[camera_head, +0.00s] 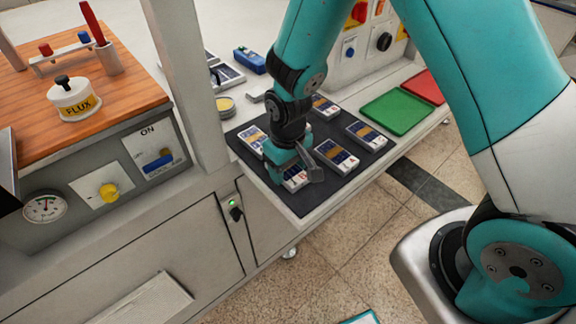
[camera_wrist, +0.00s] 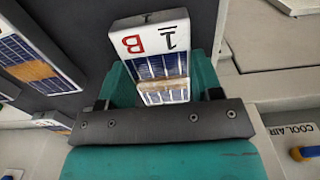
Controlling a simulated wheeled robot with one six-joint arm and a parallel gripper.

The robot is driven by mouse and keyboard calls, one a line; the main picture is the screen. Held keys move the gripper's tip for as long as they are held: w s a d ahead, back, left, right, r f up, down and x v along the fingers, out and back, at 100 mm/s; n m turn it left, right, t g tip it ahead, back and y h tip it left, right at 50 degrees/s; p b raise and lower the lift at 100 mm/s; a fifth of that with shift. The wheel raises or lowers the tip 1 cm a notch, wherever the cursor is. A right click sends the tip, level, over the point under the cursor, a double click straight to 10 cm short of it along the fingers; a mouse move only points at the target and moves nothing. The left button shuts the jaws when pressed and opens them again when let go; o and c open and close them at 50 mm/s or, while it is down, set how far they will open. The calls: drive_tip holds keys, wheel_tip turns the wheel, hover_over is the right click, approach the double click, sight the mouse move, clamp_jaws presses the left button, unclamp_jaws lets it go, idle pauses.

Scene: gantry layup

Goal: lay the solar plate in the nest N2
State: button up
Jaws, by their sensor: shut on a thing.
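A solar plate (camera_wrist: 162,67) with blue cells, a tan band and a white end marked "1" and a red "B" sits between the teal fingers of my gripper (camera_wrist: 158,82) in the wrist view. My gripper is shut on it. In the head view my gripper (camera_head: 293,172) is low at the near left edge of the dark mat (camera_head: 312,205), with the plate (camera_head: 295,178) partly hidden by it. I cannot tell whether the plate touches the mat. No marking N2 can be read in either view, so I cannot pick out that nest.
Other plates lie on the mat, one right of my gripper (camera_head: 336,156), one farther right (camera_head: 367,135) and one behind (camera_head: 325,106). A green tray (camera_head: 397,111) and red tray (camera_head: 424,87) lie right. A white post (camera_head: 187,75) stands left, beside the flux pot (camera_head: 73,98).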

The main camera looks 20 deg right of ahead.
drive_tip(key=shift+f, duration=0.2)
drive_tip(key=o, duration=1.1)
drive_tip(key=shift+c, duration=0.2)
drive_tip(key=shift+r, duration=0.2)
